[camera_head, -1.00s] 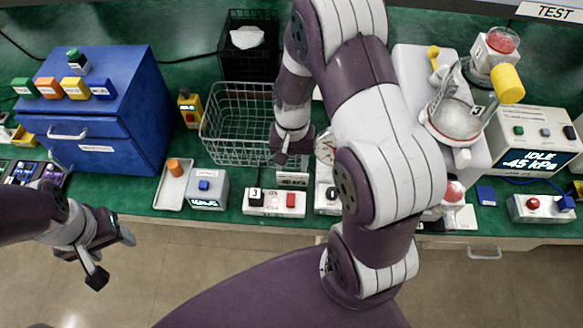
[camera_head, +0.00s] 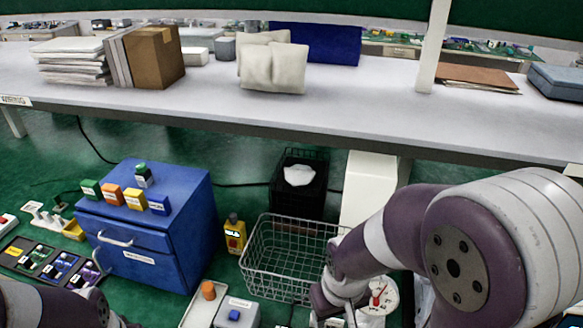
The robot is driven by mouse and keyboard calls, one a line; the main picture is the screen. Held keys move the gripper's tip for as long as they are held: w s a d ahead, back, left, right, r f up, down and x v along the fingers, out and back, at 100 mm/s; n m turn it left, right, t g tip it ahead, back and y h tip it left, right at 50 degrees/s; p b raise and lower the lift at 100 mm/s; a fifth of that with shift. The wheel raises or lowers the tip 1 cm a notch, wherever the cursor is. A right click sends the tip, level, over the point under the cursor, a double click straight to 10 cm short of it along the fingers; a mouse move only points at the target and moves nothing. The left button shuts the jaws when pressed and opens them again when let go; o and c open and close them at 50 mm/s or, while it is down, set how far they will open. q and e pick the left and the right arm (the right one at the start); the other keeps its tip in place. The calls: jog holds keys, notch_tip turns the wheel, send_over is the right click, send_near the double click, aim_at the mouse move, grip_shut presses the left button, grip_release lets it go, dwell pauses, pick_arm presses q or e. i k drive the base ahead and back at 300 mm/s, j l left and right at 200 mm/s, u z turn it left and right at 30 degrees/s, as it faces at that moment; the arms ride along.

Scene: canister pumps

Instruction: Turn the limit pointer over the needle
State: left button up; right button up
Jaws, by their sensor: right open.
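A round white gauge (camera_head: 379,296) with a red hand shows low in the head view, right of the wire basket. It is partly covered by my right arm and small in the picture. I cannot tell the limit pointer apart from the needle. My right gripper (camera_head: 326,314) is open beside the gauge, to its left, at the bottom edge. Its fingertips are hard to make out, and I cannot tell whether it touches anything. My left arm shows at the bottom left corner; only a sliver of its gripper (camera_head: 122,321) is in the picture.
A wire basket (camera_head: 258,270) stands just left of my right wrist. A tray (camera_head: 196,312) with an orange cylinder lies in front. A long white shelf (camera_head: 220,100) crosses behind.

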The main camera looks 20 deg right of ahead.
aim_at(377, 304)
jog(key=z, duration=1.4)
